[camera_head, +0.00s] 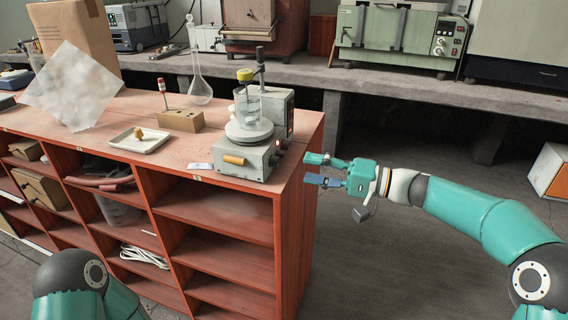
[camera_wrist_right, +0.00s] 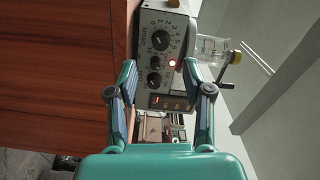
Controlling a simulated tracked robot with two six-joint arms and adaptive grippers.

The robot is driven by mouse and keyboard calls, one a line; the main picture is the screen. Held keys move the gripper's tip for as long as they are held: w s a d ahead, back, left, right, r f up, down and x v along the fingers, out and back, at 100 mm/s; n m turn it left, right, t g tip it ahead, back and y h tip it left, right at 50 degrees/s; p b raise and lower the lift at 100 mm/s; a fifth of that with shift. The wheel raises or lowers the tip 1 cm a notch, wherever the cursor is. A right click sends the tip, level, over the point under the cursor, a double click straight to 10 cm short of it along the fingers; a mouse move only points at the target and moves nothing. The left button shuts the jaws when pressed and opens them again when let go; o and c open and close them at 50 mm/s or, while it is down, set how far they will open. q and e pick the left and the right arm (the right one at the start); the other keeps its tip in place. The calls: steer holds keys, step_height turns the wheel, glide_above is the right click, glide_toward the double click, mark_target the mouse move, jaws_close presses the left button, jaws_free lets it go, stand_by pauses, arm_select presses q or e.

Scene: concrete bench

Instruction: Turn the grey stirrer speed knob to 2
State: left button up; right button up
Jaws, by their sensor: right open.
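The stirrer (camera_head: 246,152) stands at the right end of the red shelf unit, with a glass beaker (camera_head: 250,108) on its round plate. In the right wrist view its control panel (camera_wrist_right: 183,42) shows a large dark grey knob (camera_wrist_right: 160,40) inside a numbered dial. I cannot read its setting surely. Two smaller dark knobs (camera_wrist_right: 155,62) (camera_wrist_right: 154,79) and a lit red lamp (camera_wrist_right: 172,63) sit beside it. My right gripper (camera_head: 306,169) is open and empty, right of the stirrer and apart from it. My left gripper is out of view.
A white tray (camera_head: 124,146), a wooden block (camera_head: 181,123) and a small white card (camera_head: 199,166) lie on the unit's top (camera_head: 101,129). A flask (camera_head: 199,88) stands behind. The floor right of the unit is clear around my right arm.

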mark_target(279, 163)
steer(key=x, duration=0.7)
steer(key=shift+f, duration=0.1)
jaws_close()
